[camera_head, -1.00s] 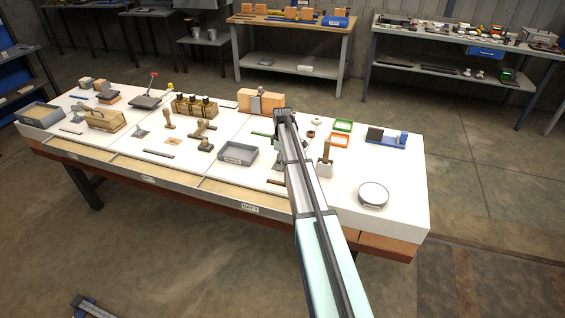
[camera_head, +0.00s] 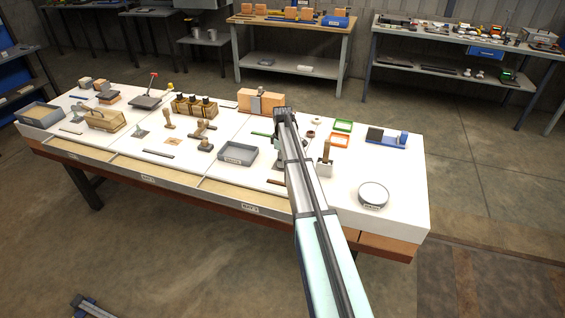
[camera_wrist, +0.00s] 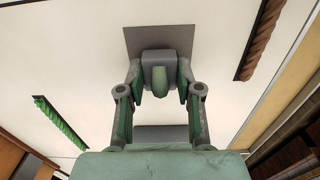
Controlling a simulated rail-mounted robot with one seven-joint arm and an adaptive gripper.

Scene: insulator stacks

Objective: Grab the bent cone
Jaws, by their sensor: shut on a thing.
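In the wrist view, a greenish, rounded bent cone (camera_wrist: 159,80) shows between the fingers of my gripper (camera_wrist: 160,76), in front of a small grey block (camera_wrist: 153,57). The fingers are shut on the cone from left and right. Behind them a dark grey square plate (camera_wrist: 130,38) lies on the white table top. In the head view my arm reaches over the table and hides most of the gripper and the cone. Whether the cone touches the plate cannot be told.
A green twisted strip (camera_wrist: 60,122) and a brown twisted strip (camera_wrist: 260,40) lie either side in the wrist view. On the white table (camera_head: 405,215) are a grey tray (camera_head: 238,153), green frame (camera_head: 343,126), orange frame (camera_head: 339,141), round dish (camera_head: 373,195) and wooden block (camera_head: 262,101).

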